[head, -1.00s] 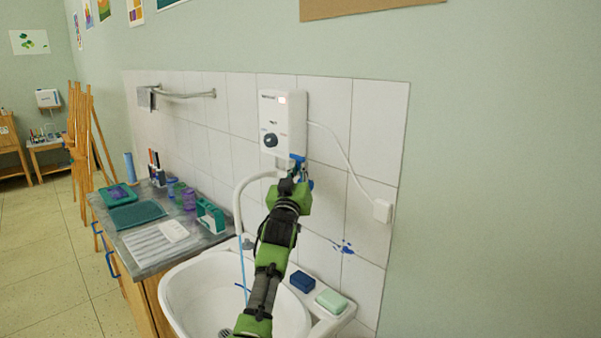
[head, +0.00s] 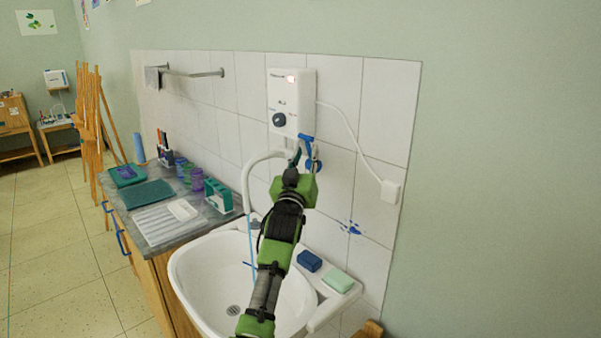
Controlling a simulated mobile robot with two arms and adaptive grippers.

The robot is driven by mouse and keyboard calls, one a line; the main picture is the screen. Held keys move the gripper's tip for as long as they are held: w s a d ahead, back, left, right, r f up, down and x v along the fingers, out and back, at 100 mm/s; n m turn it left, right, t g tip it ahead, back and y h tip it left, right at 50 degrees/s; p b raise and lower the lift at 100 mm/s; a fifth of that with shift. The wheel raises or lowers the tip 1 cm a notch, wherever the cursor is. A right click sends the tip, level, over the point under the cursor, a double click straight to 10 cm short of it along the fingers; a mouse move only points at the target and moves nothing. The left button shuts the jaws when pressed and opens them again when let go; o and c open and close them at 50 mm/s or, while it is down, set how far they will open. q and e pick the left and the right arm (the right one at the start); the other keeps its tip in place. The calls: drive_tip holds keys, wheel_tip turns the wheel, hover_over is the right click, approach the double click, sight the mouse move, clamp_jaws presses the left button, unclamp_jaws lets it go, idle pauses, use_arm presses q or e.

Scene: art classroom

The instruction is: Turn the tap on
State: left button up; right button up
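The tap is a white wall unit (head: 291,100) with a dark round knob, a lit red display and a white curved spout (head: 246,180). A blue lever (head: 306,138) sits under the unit's lower right corner. A thin light-blue line, looking like water, hangs from the spout's end into the white basin (head: 190,290).
A dark blue block (head: 309,261) and a pale green soap (head: 337,281) lie on the basin's right rim. A grey counter (head: 150,218) with trays and cups stands to the left. A white cable runs to a wall box (head: 391,192). Floor at the left is clear.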

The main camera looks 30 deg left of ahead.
use_arm(q)
drive_tip(key=v, duration=0.8)
